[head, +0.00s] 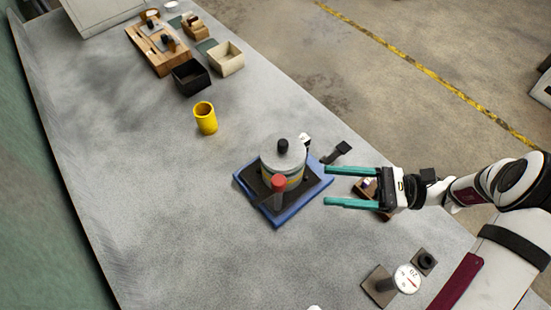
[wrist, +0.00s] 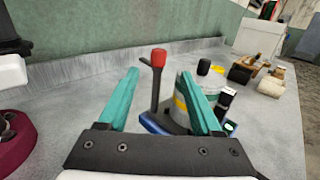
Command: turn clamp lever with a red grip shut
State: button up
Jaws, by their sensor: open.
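The clamp lever with a red grip (head: 278,183) stands upright at the front of a grey lidded pot (head: 270,160) on a blue-edged base (head: 243,186). In the wrist view the red grip (wrist: 159,57) tops a dark post between my fingers as seen from behind. My gripper (head: 325,187) is open and empty, to the right of the base and apart from the lever. Its teal fingers point left toward the pot. In the wrist view my gripper (wrist: 165,80) shows the fingers spread, with the pot (wrist: 184,110) partly behind the right finger.
A yellow cup (head: 205,118), a black box (head: 190,75) and a cream box (head: 226,58) stand farther back. A wooden rack (head: 158,60) is beyond them. A dial gauge (head: 407,278) stands at the front right. The table's left part is clear.

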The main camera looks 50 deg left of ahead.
aim_at(269, 192)
jog(key=x, duration=1.4)
jog(key=shift+s+a, duration=0.2)
jog(key=shift+s, duration=0.1)
grip_shut()
